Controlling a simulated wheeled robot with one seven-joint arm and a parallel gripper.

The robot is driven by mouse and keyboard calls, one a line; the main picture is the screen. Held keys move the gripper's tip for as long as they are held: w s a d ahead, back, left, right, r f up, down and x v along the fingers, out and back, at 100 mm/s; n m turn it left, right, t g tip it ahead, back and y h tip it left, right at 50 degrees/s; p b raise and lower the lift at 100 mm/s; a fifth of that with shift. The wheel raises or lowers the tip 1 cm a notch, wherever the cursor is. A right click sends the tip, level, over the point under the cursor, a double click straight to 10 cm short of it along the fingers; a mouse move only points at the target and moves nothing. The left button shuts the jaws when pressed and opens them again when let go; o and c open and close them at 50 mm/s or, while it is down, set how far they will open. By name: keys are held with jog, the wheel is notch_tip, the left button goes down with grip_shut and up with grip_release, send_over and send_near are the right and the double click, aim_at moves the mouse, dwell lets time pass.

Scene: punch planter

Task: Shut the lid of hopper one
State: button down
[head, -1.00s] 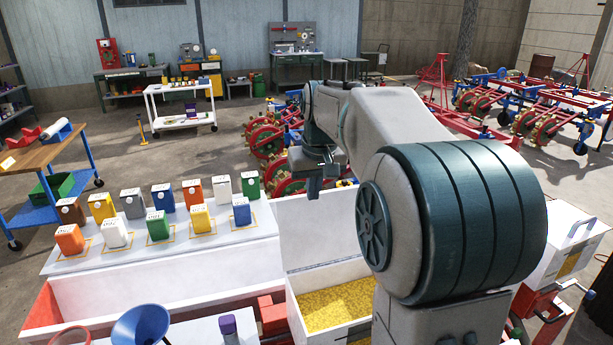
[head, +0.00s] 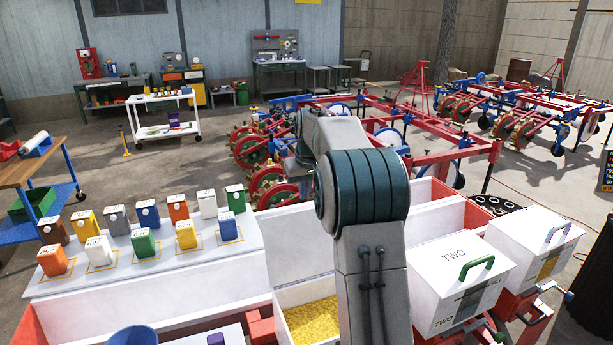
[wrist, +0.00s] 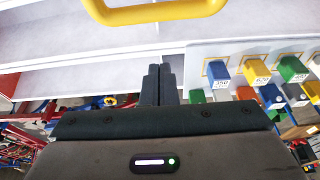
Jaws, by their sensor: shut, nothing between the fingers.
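An open white hopper (head: 284,324) with yellow grain (head: 314,322) inside stands at the lower middle of the head view, partly behind my arm. I see no number on it. A white upright panel (head: 298,250) rises behind it and may be its raised lid. In the wrist view, a yellow handle (wrist: 155,12) crosses the top edge, beyond and above my fingertips. My gripper (wrist: 160,72) is shut and empty, apart from the handle. In the head view my arm hides the fingertips.
A closed hopper marked TWO (head: 450,262) with a green handle stands to the right. Another closed white hopper (head: 530,235) with a blue handle is beyond it. Several coloured jugs stand on a white shelf (head: 150,283) at left. Red and blue planter frames (head: 440,150) fill the background.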

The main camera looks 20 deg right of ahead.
jog(key=shift+s+f+p, duration=0.15)
jog(key=shift+s+f, duration=0.2)
jog(key=shift+s, duration=0.55)
jog(key=shift+s+f+p, duration=0.15)
jog(key=shift+s+f, duration=0.15)
jog(key=shift+s, duration=0.6)
jog(key=shift+b, duration=0.3)
jog(key=shift+s+r+t+b, duration=0.25)
jog(key=shift+s+t+b, duration=0.05)
jog(key=shift+s+b, duration=0.15)
jog(key=shift+s+b, duration=0.2)
jog(key=shift+b, duration=0.2)
